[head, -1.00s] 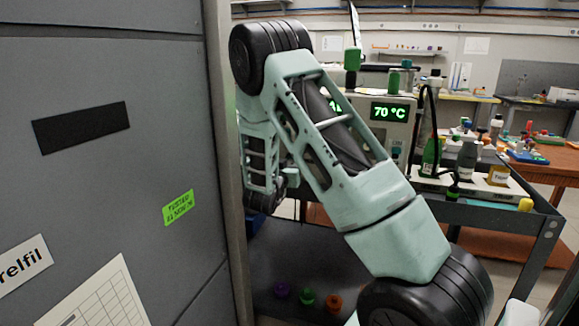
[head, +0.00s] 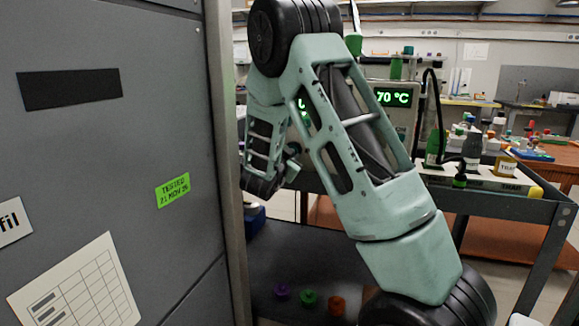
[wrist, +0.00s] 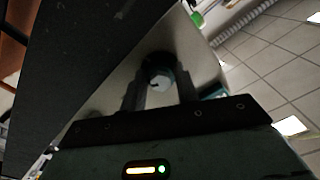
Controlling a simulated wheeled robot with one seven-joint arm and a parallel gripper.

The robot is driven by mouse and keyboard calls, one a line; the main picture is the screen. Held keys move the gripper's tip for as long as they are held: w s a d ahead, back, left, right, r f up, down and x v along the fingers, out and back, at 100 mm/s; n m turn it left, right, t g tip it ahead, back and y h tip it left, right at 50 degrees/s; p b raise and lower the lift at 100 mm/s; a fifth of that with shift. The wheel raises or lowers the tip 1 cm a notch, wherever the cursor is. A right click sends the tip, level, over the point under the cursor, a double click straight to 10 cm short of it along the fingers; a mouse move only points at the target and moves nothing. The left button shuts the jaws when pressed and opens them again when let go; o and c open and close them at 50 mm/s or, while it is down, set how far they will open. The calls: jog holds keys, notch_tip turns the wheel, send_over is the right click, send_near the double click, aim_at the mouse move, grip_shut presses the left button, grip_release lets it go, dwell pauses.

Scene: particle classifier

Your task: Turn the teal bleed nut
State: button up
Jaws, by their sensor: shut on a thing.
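In the head view my arm reaches back behind the edge of the grey cabinet, so the gripper and the nut are hidden there.
A grey cabinet (head: 110,130) with labels fills the left. Bottles and a unit reading 70 °C (head: 393,97) stand on the cart behind my arm. Tiled floor (wrist: 270,60) lies right in the wrist view.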

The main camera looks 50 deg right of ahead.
jog(key=m+b, duration=0.4)
jog(key=b, duration=0.1)
jog(key=m+b, duration=0.2)
jog(key=b, duration=0.1)
jog(key=shift+a+f, duration=0.15)
jog(key=shift+f, duration=0.25)
jog(key=m+b, duration=0.4)
jog(key=b, duration=0.1)
jog(key=shift+r+m, duration=0.15)
jog(key=shift+m, duration=0.15)
jog(key=shift+w+r+m+b, duration=0.1)
jog(key=shift+r+m+b, duration=0.05)
jog(key=shift+m+b, duration=0.4)
jog(key=o, duration=1)
jog(key=shift+r, duration=0.15)
jog(key=shift+c, duration=0.2)
jog(key=p+v, duration=0.2)
jog(key=v, duration=1.5)
jog(key=shift+a+p, duration=0.2)
jog(key=shift+p, duration=0.15)
